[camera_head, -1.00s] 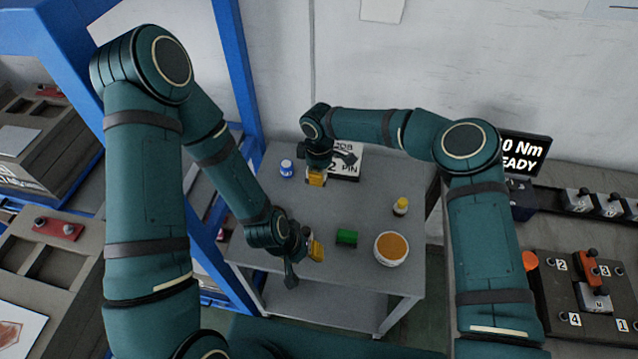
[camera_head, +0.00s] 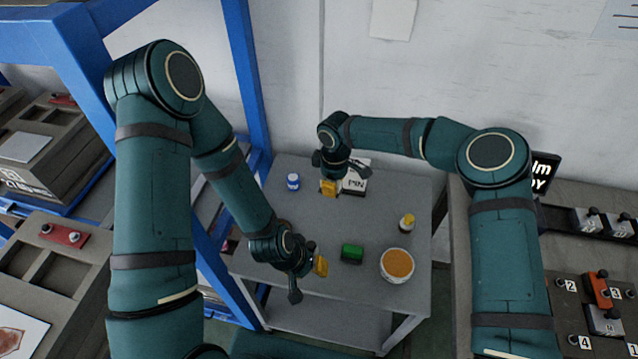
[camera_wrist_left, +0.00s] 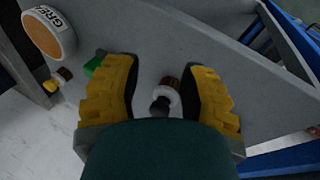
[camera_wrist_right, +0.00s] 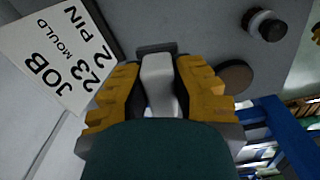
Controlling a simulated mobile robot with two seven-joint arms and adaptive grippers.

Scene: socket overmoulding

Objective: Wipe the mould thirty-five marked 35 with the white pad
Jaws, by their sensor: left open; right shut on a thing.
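My right gripper (camera_head: 330,187) is at the back of the grey table, beside the job card. In the right wrist view its fingers are shut on a pale block, which looks like the white pad (camera_wrist_right: 159,85). My left gripper (camera_head: 320,266) is open and empty above the front left of the table. In the left wrist view a small round white thing with a brown top (camera_wrist_left: 165,98) shows beyond its open fingers. I cannot make out a mark 35 on any mould. Grey moulds (camera_head: 40,205) stand on the left, with no readable number.
A blue frame (camera_head: 245,75) rises at left.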

